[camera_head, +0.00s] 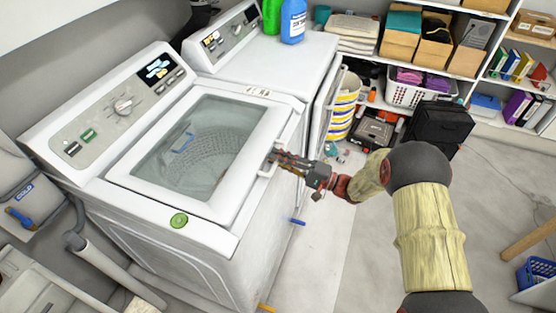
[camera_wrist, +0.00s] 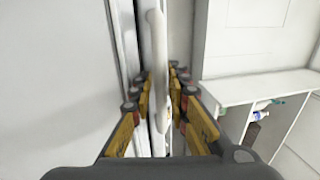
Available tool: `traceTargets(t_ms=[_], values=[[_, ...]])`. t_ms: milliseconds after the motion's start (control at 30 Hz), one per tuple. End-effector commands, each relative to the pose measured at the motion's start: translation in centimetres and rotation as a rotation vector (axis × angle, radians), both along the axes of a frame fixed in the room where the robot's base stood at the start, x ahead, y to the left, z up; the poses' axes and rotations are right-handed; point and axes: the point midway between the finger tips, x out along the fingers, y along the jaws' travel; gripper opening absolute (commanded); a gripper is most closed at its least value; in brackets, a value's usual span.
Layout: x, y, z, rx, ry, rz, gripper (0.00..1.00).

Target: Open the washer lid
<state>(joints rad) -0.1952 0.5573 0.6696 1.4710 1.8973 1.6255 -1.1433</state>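The white washer (camera_head: 215,270) stands at the left in the head view. Its lid (camera_head: 210,160), with a white frame and a large dark window, lies closed on top. A white lid handle (camera_head: 267,169) sticks out at the lid's front edge; the wrist view shows it as a long white bar (camera_wrist: 155,35). My gripper (camera_head: 278,157) is at this handle. In the wrist view, my gripper (camera_wrist: 161,85) has its yellow and dark fingers on both sides of the bar. The fingers look spread, with some room around the bar; contact is unclear.
A second white machine (camera_head: 270,70) stands behind the washer, with green and blue bottles (camera_head: 292,22) on top. Shelves with boxes (camera_head: 435,45) line the back wall. A black case (camera_head: 440,128) stands on the floor.

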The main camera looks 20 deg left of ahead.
Motion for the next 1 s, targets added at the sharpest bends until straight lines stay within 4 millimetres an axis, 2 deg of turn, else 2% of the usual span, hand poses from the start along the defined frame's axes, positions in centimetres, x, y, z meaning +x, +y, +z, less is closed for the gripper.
traceTargets(t_ms=[167, 467, 1000], values=[[0.0, -0.01, 0.02, 0.0, 0.0, 0.0, 0.17], [-0.01, -0.04, -0.02, 0.0, 0.001, 0.0, 0.0], [-0.03, -0.06, -0.1, -0.001, 0.002, 0.0, 0.0]])
